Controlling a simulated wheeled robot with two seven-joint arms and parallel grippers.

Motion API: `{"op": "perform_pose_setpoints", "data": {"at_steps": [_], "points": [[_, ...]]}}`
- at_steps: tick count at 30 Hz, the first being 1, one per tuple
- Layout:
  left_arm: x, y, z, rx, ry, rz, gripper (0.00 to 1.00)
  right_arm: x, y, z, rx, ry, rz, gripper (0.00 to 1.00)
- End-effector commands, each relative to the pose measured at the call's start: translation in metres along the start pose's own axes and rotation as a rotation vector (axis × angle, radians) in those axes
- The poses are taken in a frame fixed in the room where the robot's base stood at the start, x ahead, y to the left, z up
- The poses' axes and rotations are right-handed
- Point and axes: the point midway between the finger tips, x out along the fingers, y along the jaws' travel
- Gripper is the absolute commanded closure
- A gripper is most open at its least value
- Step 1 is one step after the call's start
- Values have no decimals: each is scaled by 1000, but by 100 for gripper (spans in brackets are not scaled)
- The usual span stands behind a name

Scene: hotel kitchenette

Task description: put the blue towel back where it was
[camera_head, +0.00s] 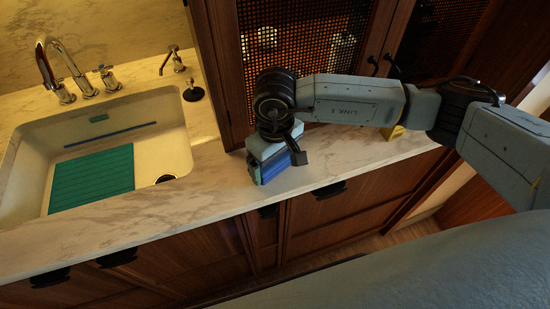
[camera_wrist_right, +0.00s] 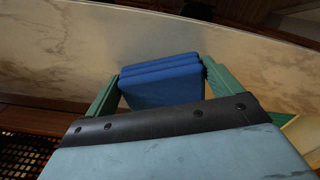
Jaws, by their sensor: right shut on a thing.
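The blue towel (camera_head: 275,166) is folded into a thick block at the counter's front part, right of the sink. My right gripper (camera_head: 282,160) is shut on it, its body pointing down over the counter. In the right wrist view the towel (camera_wrist_right: 160,82) sits between the two green fingers of the gripper (camera_wrist_right: 160,90), its folded layers showing. I cannot tell whether the towel's underside touches the counter. My left gripper is not in view.
The marble counter (camera_head: 215,205) is clear left of the towel. A sink (camera_head: 180,150) with a green ribbed mat (camera_head: 92,180) lies left, with a faucet (camera_head: 62,72) behind. A mesh-fronted wooden cabinet (camera_head: 222,75) stands behind my right arm. A yellow object (camera_head: 394,133) is partly hidden by the arm.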

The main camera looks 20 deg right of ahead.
Motion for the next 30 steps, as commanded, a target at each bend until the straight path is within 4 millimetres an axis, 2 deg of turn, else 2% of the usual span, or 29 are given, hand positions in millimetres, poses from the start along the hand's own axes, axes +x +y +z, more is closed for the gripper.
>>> {"op": "perform_pose_setpoints", "data": {"at_steps": [3,11,12,14,25,30], "points": [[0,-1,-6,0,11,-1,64,1,0,-1,-1,3,1,31],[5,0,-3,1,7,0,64,4,0,-1,-1,2,0,31],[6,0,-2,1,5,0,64,5,0,-1,-1,2,0,8],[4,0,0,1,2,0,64,4,0,0,-1,2,0,1],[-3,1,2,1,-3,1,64,-2,0,-1,0,2,0,0],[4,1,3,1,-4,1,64,-34,1,-2,-2,10,2,0]]}}
